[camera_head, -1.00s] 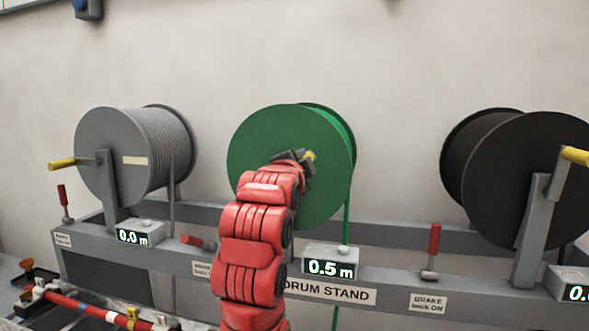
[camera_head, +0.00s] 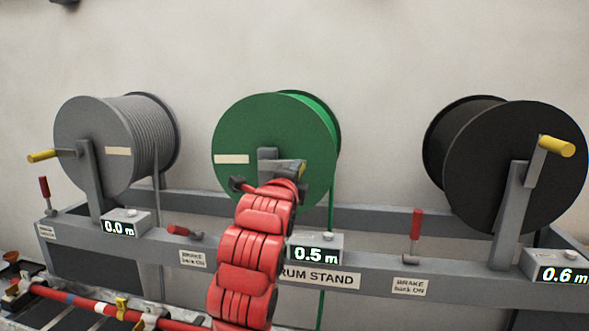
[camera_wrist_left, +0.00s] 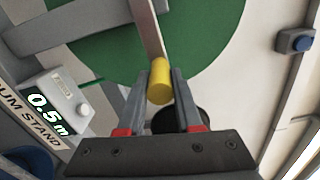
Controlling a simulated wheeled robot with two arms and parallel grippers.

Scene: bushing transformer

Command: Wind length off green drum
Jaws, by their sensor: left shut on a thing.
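The green drum (camera_head: 250,120) sits in the middle of the drum stand. A green strand hangs from its right side behind the meter (camera_head: 315,250), which reads 0.5 m. My left gripper (camera_head: 270,187) is in front of the drum's lower middle, shut on the yellow crank handle (camera_head: 302,168). In the left wrist view the handle (camera_wrist_left: 160,80) sits between the fingers of my left gripper (camera_wrist_left: 160,98), with the crank arm (camera_wrist_left: 148,28) beyond it. The red brake lever (camera_head: 184,231) left of my arm lies tilted over. My right gripper is not in view.
A grey drum (camera_head: 85,140) with a 0.0 m meter stands left. A black drum (camera_head: 510,165) with a 0.6 m meter stands right. Their red brake levers (camera_head: 44,190) (camera_head: 416,225) stand upright. A red bar (camera_head: 85,303) with fittings lies at the lower left.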

